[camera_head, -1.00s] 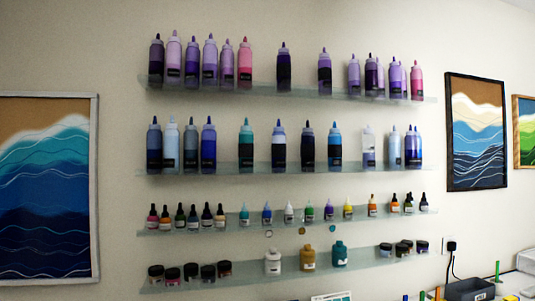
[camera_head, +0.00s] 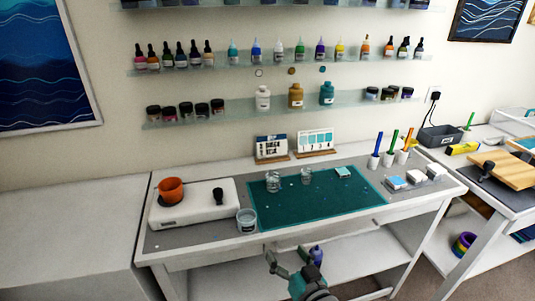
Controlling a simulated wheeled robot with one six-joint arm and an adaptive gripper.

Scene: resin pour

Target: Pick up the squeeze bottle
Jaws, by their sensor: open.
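My gripper (camera_head: 287,254) shows at the bottom centre, in front of the worktable, with its fingers apart and nothing between them. More bottles stand on the wall shelves, including a white (camera_head: 263,98), a gold (camera_head: 296,95) and a teal one (camera_head: 327,92).
The lower shelf (camera_head: 350,262) is mostly bare. A second table with a wooden board (camera_head: 505,169) is at right.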

